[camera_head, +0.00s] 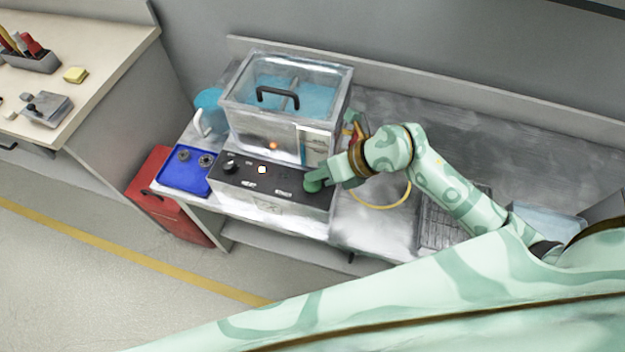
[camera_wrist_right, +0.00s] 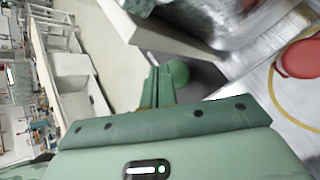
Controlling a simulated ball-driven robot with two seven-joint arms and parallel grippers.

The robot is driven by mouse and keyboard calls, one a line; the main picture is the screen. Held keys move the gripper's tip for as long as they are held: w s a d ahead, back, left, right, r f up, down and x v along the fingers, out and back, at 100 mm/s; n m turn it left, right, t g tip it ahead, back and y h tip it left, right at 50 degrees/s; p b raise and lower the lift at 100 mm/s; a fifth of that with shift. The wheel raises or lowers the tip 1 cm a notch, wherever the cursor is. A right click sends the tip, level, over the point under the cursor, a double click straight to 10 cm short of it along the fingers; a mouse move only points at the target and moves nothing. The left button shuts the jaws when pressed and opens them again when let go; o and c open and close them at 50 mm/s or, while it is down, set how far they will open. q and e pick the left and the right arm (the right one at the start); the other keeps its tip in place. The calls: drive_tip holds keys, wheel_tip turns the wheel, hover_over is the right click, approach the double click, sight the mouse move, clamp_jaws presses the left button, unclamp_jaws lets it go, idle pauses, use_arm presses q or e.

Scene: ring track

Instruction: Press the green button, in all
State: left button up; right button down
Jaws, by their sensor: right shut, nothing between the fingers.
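The green button (camera_head: 312,186) is a rounded dome at the right end of the black control panel (camera_head: 262,186) on the front of a metal machine (camera_head: 265,142). My right gripper (camera_head: 323,175) is shut and empty, with its fingertips at the button, partly covering it. In the right wrist view the closed fingers (camera_wrist_right: 157,82) point at the panel, and the green button (camera_wrist_right: 180,72) shows just right of their tips. I cannot tell whether they touch or whether the button is pressed in. My left gripper is not in view.
The machine has a clear lidded tank (camera_head: 290,88) with a black handle above the panel. A yellow hose (camera_head: 385,206) curves under my right arm.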

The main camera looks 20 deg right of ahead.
sight(318, 184)
drive_tip(key=shift+f, duration=0.1)
idle(0.6)
drive_tip(key=shift+f, duration=0.35)
drive_tip(key=shift+f+b, duration=0.4)
drive_tip(key=shift+f, duration=0.4)
idle(0.7)
drive_tip(key=shift+r, duration=0.1)
drive_tip(key=shift+r+p, duration=1.15)
drive_tip(key=shift+p, duration=0.15)
wheel_tip(318, 184, up, 5)
drive_tip(key=p, duration=0.5)
drive_tip(key=shift+r, duration=0.1)
